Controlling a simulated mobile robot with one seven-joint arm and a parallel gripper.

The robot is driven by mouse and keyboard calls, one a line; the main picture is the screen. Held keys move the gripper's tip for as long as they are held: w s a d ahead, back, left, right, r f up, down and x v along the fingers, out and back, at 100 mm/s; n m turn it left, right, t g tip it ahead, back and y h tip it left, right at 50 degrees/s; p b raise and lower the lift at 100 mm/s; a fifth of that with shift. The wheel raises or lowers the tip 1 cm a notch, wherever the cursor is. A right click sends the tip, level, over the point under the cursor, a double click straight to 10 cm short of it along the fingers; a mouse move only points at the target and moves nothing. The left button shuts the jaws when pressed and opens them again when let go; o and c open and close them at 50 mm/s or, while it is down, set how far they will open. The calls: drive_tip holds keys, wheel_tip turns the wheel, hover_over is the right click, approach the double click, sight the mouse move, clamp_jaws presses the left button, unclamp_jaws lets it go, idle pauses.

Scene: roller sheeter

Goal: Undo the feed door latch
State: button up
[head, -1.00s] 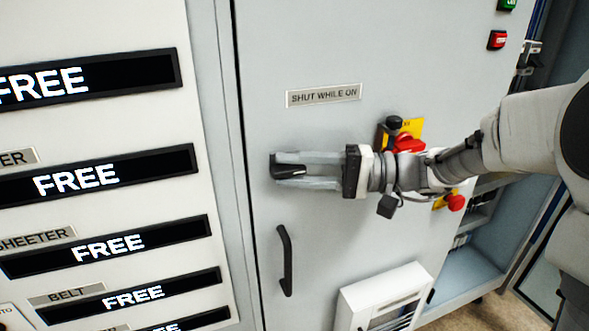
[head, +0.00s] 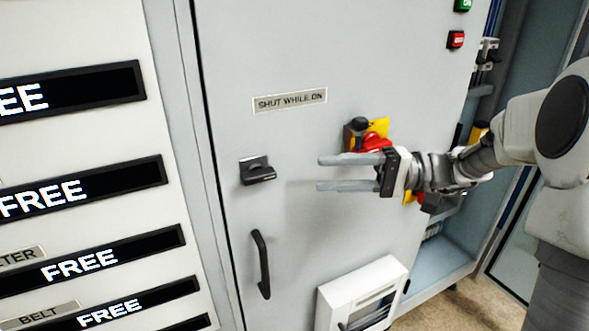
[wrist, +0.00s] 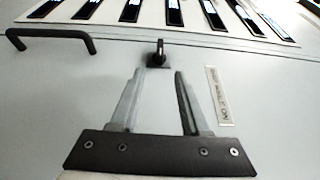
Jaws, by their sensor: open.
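The feed door latch is a small black turn handle (head: 257,170) on the grey door (head: 300,215), above the bar handle. Its grip lies roughly level across its square base in the head view. In the wrist view the latch (wrist: 157,55) shows just beyond and between the fingertips. My gripper (head: 319,173) is open and empty, to the right of the latch and apart from it. Its two fingers also show in the wrist view (wrist: 160,72), pointing toward the latch.
A black bar handle (head: 262,264) is below the latch. A "SHUT WHILE ON" label (head: 290,100) sits above. A red and yellow switch (head: 372,140) is behind my gripper. A white box (head: 360,290) juts out low on the door. Display panels (head: 85,264) reading FREE stand left.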

drive_tip(key=d, duration=0.4)
drive_tip(key=w+d, duration=0.1)
drive_tip(key=d, duration=0.1)
drive_tip(key=shift+s+a, duration=0.1)
drive_tip(key=shift+a, duration=0.05)
idle(0.3)
drive_tip(key=s+a+f+m+h, duration=0.1)
drive_tip(key=s+a+f+h, duration=0.1)
drive_tip(key=s+h, duration=0.25)
drive_tip(key=s+a+f+h, duration=0.2)
drive_tip(key=s+h, duration=0.2)
drive_tip(key=s, duration=0.2)
drive_tip(key=s+d+f+t+h, duration=0.2)
drive_tip(key=s+d+t+h, duration=0.55)
drive_tip(key=d+h, duration=0.2)
wheel_tip(320, 180, up, 13)
drive_tip(key=p, duration=1.3)
drive_tip(key=shift+d+m+t, duration=0.4)
drive_tip(key=shift+t, duration=0.05)
